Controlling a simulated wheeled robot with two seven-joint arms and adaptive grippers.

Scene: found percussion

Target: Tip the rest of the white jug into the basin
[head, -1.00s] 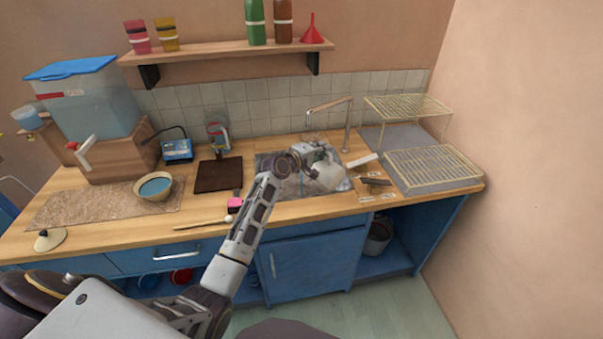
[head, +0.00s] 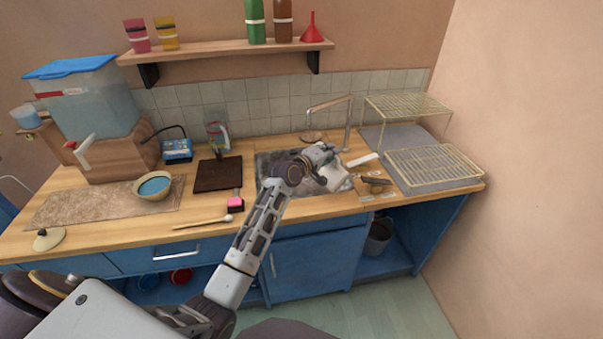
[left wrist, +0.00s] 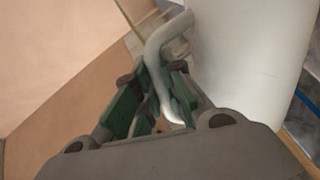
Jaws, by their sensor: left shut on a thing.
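The white jug (head: 336,179) is over the right part of the basin (head: 267,160), the grey sink set into the counter. It looks tilted. My left gripper (head: 326,156) is shut on its handle. The left wrist view shows the green-padded fingers (left wrist: 155,95) around the white handle (left wrist: 166,50), with the jug's smooth side (left wrist: 248,60) right beside them. The jug's inside is hidden, and I cannot make out any liquid leaving it. My left forearm hides part of the basin's front. My right gripper is out of view.
A tap (head: 347,120) stands behind the basin. A drying rack (head: 435,165) and small items, including a brush-like one (head: 374,181), are at its right.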

